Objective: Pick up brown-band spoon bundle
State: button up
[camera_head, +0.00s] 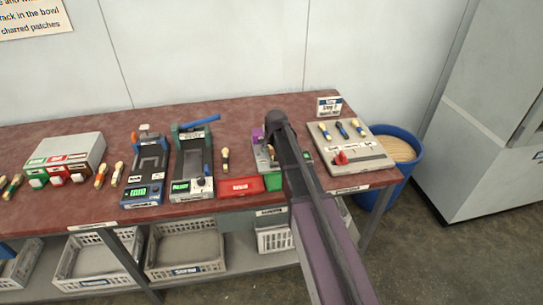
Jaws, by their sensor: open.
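Small spoon bundles lie on the dark red workbench (215,119). One bundle (225,160) with a dark, possibly brown band stands alone between the green-grey press (193,165) and my arm. Two more lie left of the blue press (150,170): one with an orange-red band (100,176) and one with a band too small to read (117,174). I cannot tell for sure which bundle has the brown band. My arm reaches over the bench from the lower right. Its end and my gripper are hidden behind the forearm, so I cannot see the fingers.
A grey box with coloured slots (70,153) stands at left. At right, a pale board (355,155) holds several bundles. A blue bin (408,147) stands beside the bench; white crates (185,250) sit below.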

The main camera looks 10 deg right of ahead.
jog(key=shift+b+x, duration=0.5)
jog(key=shift+x, duration=0.4)
jog(key=shift+c, duration=0.2)
grip_shut()
